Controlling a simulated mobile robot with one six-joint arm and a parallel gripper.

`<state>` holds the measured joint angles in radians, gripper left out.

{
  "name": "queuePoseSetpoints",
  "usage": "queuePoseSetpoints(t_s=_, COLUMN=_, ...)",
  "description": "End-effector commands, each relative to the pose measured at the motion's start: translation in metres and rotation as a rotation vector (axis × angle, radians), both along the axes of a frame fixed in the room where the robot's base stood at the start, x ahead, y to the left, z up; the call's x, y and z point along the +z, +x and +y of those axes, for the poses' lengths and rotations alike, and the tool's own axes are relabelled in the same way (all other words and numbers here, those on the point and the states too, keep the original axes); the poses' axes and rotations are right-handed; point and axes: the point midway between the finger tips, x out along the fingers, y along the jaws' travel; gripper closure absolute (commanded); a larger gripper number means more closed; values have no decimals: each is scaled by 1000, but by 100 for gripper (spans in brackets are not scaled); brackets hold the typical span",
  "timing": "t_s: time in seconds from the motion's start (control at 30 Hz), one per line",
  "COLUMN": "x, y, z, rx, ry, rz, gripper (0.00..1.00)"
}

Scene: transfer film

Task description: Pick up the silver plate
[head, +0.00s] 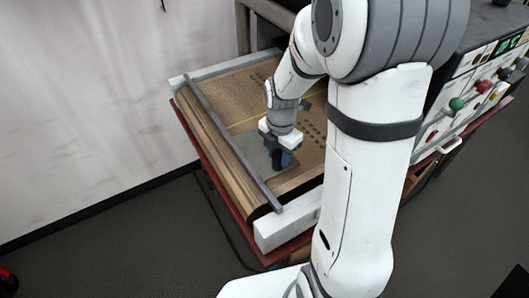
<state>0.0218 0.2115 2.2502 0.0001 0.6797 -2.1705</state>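My arm and gripper hide part of this area.
The grey bar (228,135) runs along the left side of the brown film bed (240,88). A white block (284,222) sits at the near corner. A control panel with coloured knobs (484,87) stands at right. A white wall is at left, with open dark floor in front.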

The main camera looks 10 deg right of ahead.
Motion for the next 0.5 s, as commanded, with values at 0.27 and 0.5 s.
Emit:
queuePoseSetpoints(t_s=0.27, x=0, y=0, z=0, rx=-1, ry=-1, rz=1, gripper=90)
queuePoseSetpoints(t_s=0.5, x=0, y=0, z=-1, rx=-1, ry=-1, rz=1, gripper=100)
